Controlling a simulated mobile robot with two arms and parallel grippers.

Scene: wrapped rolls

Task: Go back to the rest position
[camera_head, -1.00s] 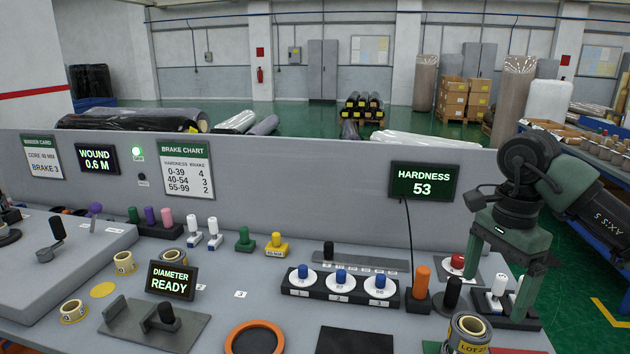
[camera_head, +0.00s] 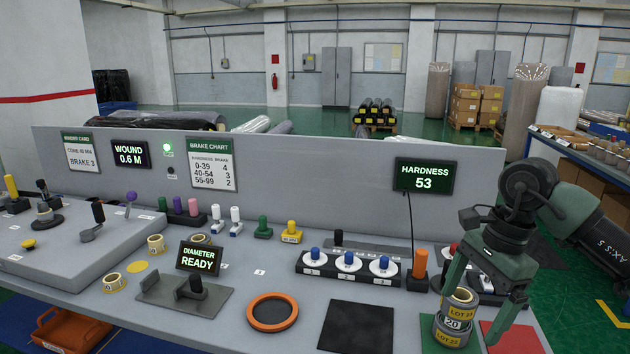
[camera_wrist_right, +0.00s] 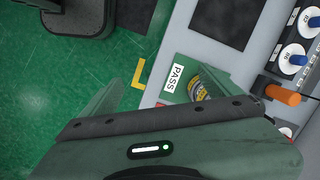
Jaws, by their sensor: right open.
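My right gripper (camera_head: 468,318) is open at the right end of the bench. The stack stands upright on a green pad (camera_head: 429,325). I cannot tell how far the fingertips are above the stack. My left gripper is not in view.
A red pad (camera_head: 508,338) lies right of the stack. A black pad (camera_head: 356,326), an orange ring (camera_head: 272,312) and a row of blue-knobbed dials (camera_head: 348,262) are to the left. An orange handle (camera_head: 419,263) stands close behind. The HARDNESS screen (camera_head: 425,177) is on the back panel.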

